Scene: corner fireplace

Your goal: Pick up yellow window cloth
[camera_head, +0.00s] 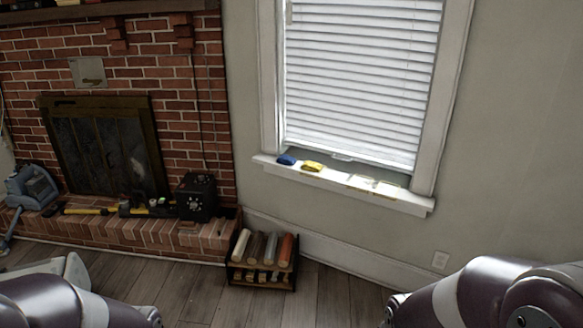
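The yellow window cloth (312,166) lies as a small folded bundle on the white window sill (400,199), toward its left part. A small blue cloth-like item (286,160) lies just left of it. Both of my arms show at the bottom corners, well below and in front of the sill. Neither gripper's fingertips are in view. Nothing of mine touches the yellow cloth.
A low dark rack with rolled items (263,256) stands on the floor below the sill. A brick hearth (140,235) with a black box (197,197) and tools is at left. A pale flat item (374,185) lies on the sill. The wall at right is clear.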

